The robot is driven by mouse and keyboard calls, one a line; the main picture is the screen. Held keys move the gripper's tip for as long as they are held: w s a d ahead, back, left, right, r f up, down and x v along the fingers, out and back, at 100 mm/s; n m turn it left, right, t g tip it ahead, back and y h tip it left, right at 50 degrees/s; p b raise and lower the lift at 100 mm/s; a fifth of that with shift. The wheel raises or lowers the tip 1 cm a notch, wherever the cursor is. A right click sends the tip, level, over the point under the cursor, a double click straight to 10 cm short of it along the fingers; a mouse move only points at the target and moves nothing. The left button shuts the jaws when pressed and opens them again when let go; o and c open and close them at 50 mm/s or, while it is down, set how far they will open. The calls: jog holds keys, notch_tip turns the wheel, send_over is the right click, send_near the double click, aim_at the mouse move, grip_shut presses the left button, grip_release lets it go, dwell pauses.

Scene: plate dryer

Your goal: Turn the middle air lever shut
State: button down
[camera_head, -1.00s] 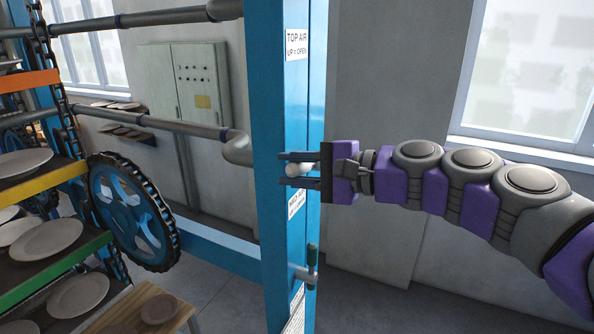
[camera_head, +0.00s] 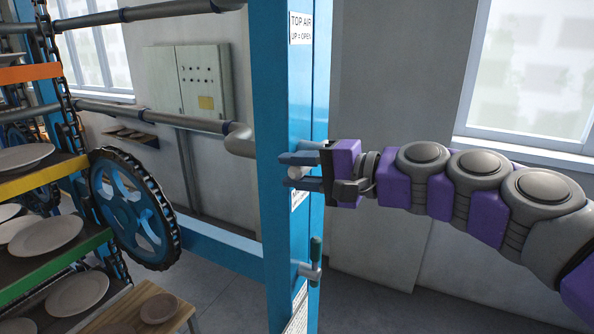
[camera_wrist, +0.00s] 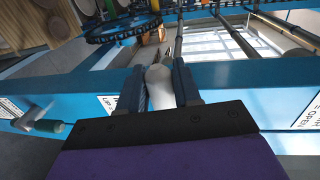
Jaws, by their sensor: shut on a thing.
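My gripper (camera_head: 290,172) reaches in from the right to the blue post (camera_head: 272,90), at mid-height. Its fingers are shut on a pale rounded part of the middle air lever (camera_head: 298,174). In the wrist view the pale part (camera_wrist: 160,88) sits between both fingers (camera_wrist: 158,88), in front of the blue post. The rest of this lever is hidden by the fingers, so its angle is hard to tell. A label (camera_head: 299,198) just below the gripper is partly covered.
A lower lever with a green handle (camera_head: 315,248) sticks out of the post below my gripper. The sign reading "TOP AIR UP = OPEN" (camera_head: 301,28) is above. A chain wheel (camera_head: 132,208) and plate racks stand left. A grey cabinet (camera_head: 203,80) is behind.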

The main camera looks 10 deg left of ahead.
jog(key=c, duration=0.9)
grip_release()
jog(key=shift+w+f, duration=0.1)
jog(key=shift+f, duration=0.05)
jog(key=v, duration=1.7)
jog(key=shift+d+p, duration=0.25)
jog(key=shift+p, duration=0.05)
